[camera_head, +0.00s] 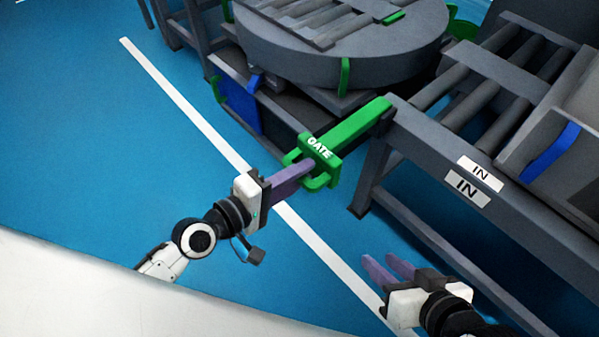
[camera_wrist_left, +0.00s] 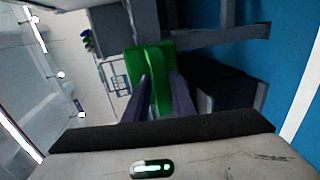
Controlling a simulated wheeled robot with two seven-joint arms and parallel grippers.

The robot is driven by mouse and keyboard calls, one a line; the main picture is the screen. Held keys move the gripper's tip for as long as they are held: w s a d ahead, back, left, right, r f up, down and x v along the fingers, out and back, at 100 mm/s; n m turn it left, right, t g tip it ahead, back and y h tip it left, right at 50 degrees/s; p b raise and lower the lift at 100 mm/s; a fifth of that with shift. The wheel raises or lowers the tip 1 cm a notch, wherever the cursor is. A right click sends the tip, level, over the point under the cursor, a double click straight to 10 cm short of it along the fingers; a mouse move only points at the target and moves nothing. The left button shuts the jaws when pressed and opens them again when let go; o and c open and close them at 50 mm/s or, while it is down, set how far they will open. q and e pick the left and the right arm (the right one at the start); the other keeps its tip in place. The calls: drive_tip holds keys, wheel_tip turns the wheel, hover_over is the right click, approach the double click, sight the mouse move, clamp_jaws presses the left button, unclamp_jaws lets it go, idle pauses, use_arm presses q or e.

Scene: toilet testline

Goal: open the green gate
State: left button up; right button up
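The green gate (camera_head: 355,126) is a bar marked "GATE" that reaches out from the corner of the grey roller conveyor. A green loop handle (camera_head: 331,172) is at its near end. My left gripper (camera_head: 312,165) has its purple fingers close together at the handle. In the left wrist view, the green handle (camera_wrist_left: 153,75) lies between the two fingers (camera_wrist_left: 160,88), which appear shut on it. The exact contact is partly hidden. My right gripper (camera_head: 382,262) is open and empty, lower right, beside the conveyor frame and apart from the gate.
A round grey turntable (camera_head: 340,45) stands behind the gate. The roller conveyor (camera_head: 490,75) with "IN" labels and a grey bin with a blue strip (camera_head: 550,152) are on the right. The blue floor (camera_head: 150,170) with a white line is clear on the left.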

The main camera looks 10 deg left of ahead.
drive_tip(key=shift+s, duration=0.1)
use_arm(q)
drive_tip(key=shift+s+a, duration=0.15)
drive_tip(key=shift+s, duration=0.1)
drive_tip(key=v, duration=0.9)
drive_tip(key=shift+s+a+r, duration=0.2)
drive_tip(key=shift+s, duration=0.1)
use_arm(e)
drive_tip(key=shift+d+f, duration=0.15)
drive_tip(key=shift+f, duration=0.05)
